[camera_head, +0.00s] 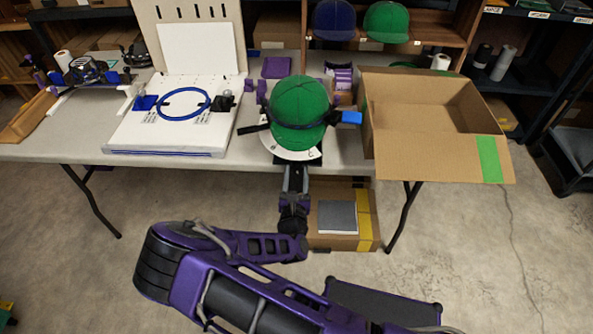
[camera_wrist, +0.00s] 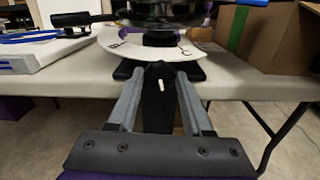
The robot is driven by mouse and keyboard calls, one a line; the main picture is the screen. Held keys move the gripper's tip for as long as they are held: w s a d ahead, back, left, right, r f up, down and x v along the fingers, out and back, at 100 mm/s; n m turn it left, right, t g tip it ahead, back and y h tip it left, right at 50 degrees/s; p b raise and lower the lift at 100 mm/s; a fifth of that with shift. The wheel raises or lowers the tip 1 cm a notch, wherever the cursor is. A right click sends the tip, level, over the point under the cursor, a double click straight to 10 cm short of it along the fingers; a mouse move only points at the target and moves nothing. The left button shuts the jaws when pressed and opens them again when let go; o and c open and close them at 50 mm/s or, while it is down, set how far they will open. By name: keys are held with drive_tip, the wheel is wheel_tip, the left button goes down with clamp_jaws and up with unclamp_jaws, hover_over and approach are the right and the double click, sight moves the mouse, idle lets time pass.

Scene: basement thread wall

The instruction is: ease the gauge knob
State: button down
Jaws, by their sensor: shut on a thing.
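The gauge knob (camera_wrist: 160,82) is black with a short white mark, at the front of a white curved dial (camera_wrist: 107,42) with black letters; a C shows on the right. The mark stands close to upright. My gripper (camera_wrist: 159,76) is shut on the knob, one grey finger on each side. In the head view my gripper (camera_head: 296,168) reaches the table's front edge under the dial (camera_head: 312,155). The knob cannot be made out there. Above the dial sits a green cap (camera_head: 299,100) with a black band around it and a blue handle (camera_head: 351,118) at the right.
An open cardboard box (camera_head: 410,135) stands close on the right. A white board with a blue ring (camera_head: 185,103) lies on the left. A closed box (camera_head: 365,215) stands under the table (camera_head: 252,155). Open floor lies in front.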

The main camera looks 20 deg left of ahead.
drive_tip(key=n+p, duration=0.2)
drive_tip(key=n, duration=0.1)
drive_tip(key=shift+r+n, duration=0.1)
drive_tip(key=shift+n, duration=0.2)
drive_tip(key=n+p, duration=0.1)
drive_tip(key=n, duration=0.2)
drive_tip(key=shift+n, duration=0.3)
drive_tip(key=n, duration=0.3)
drive_tip(key=n+p, duration=0.1)
drive_tip(key=n, duration=0.2)
drive_tip(key=shift+a+f+n, duration=0.1)
drive_tip(key=shift+f+n, duration=0.1)
drive_tip(key=shift+n, duration=0.2)
drive_tip(key=shift+c, duration=1.6)
unclamp_jaws()
drive_tip(key=shift+s, duration=0.1)
drive_tip(key=v, duration=1.7)
